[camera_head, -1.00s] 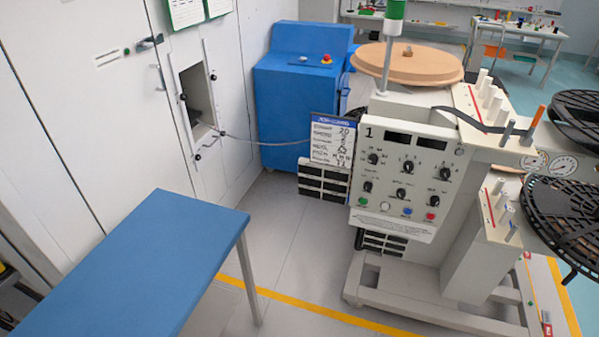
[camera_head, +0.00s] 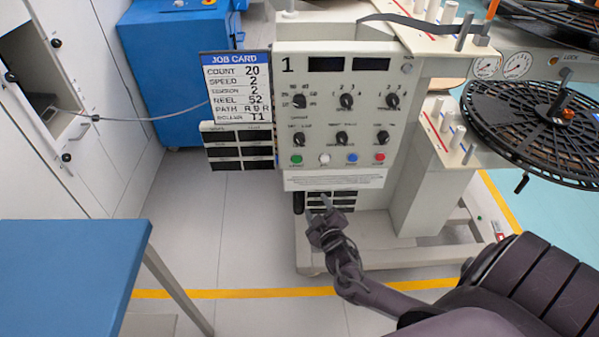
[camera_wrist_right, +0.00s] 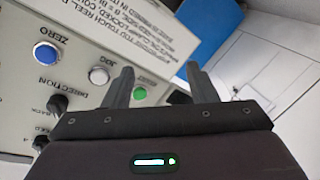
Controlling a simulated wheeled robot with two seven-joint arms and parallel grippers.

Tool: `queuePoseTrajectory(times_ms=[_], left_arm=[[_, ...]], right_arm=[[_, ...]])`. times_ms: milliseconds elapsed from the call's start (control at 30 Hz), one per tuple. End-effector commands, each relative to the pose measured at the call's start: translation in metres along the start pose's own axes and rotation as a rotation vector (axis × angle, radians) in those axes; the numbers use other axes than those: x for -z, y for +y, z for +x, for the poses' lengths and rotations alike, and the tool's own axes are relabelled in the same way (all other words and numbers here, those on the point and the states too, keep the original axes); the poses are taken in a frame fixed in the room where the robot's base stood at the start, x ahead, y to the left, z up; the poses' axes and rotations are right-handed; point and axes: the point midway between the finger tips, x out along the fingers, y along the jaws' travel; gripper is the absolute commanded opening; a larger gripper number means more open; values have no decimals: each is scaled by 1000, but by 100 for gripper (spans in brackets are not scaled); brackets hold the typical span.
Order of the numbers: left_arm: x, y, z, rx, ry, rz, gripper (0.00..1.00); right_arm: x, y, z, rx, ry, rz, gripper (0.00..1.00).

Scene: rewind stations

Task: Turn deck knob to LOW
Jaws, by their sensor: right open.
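The cream control panel (camera_head: 318,100) of station 1 faces me in the head view, with two rows of black knobs. The lower row has a left knob (camera_head: 299,139), a middle knob (camera_head: 341,138) and a right knob (camera_head: 382,137). Their labels are too small to tell which is the deck knob. My right gripper (camera_head: 318,208) is open and empty, below the panel. In the wrist view its open fingers (camera_wrist_right: 158,70) point past the green button (camera_wrist_right: 138,95); a black knob (camera_wrist_right: 57,103) near the word DIRECTION is to their left. My left gripper is not in view.
Coloured buttons (camera_head: 324,159) line the panel's bottom edge. A job card (camera_head: 236,88) hangs at its left. A blue table (camera_head: 70,270) stands at lower left. Black reels (camera_head: 530,130) stick out at right. Grey floor (camera_head: 200,240) lies open between table and station.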

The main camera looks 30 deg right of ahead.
Motion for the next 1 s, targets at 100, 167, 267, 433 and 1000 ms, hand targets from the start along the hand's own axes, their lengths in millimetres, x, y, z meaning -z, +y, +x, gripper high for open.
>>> queuePoseTrajectory(times_ms=[100, 167, 267, 433, 1000], left_arm=[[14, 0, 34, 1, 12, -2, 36], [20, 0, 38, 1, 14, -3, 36], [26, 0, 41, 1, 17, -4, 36], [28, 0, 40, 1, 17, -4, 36], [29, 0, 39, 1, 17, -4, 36]], right_arm=[[55, 32, 12, -151, 201, -1, 52], [79, 48, 9, -206, 268, 4, 52], [104, 65, 3, -266, 339, 10, 52], [123, 80, 6, -300, 376, 14, 52], [146, 98, 67, -295, 370, 15, 52]])
